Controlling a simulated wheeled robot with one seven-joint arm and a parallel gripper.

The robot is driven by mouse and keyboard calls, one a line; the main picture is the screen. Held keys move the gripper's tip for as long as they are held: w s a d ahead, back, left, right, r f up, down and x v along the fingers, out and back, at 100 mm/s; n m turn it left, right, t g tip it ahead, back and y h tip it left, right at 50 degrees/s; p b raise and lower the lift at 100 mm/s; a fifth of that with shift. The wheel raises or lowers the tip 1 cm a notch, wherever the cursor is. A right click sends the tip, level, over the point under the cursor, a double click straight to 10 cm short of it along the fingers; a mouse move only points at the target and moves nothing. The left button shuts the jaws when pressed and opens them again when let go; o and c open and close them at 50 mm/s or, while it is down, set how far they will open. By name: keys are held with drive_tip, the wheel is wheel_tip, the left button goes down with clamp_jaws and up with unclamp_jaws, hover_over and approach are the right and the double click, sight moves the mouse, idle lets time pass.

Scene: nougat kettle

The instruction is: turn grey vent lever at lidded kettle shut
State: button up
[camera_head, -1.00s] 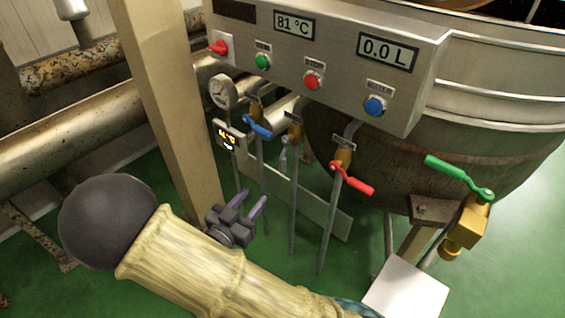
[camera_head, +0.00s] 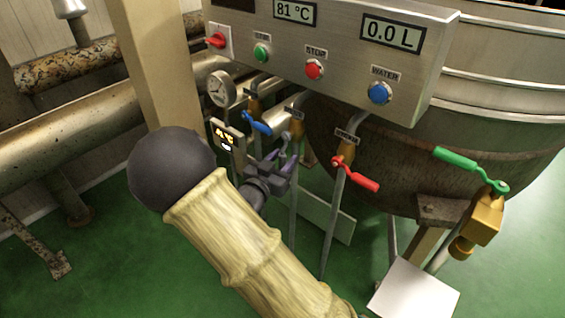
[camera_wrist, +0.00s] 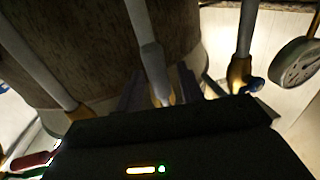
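The grey vent lever (camera_head: 284,143) hangs at the middle brass valve (camera_head: 296,124), under the kettle's control panel, between the blue and red levers. It is small and partly hidden by my gripper. My gripper (camera_head: 281,161) is right in front of and below it, fingers pointing up toward the valve. In the wrist view the two dark fingers (camera_wrist: 160,88) stand apart on either side of the middle valve and its grey pipe (camera_wrist: 152,62). I cannot tell whether they touch the lever. The kettle (camera_head: 490,110) is at the right.
The blue lever (camera_head: 257,124) is close left of my gripper, the red lever (camera_head: 358,176) close right. A gauge (camera_head: 221,89) and a small display (camera_head: 228,136) are at left. A beige post (camera_head: 160,60) stands behind my arm. A green lever (camera_head: 468,161) is far right.

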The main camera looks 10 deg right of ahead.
drive_tip(key=shift+w, duration=0.1)
clamp_jaws()
drive_tip(key=shift+r+p, duration=0.1)
drive_tip(key=shift+p, duration=0.25)
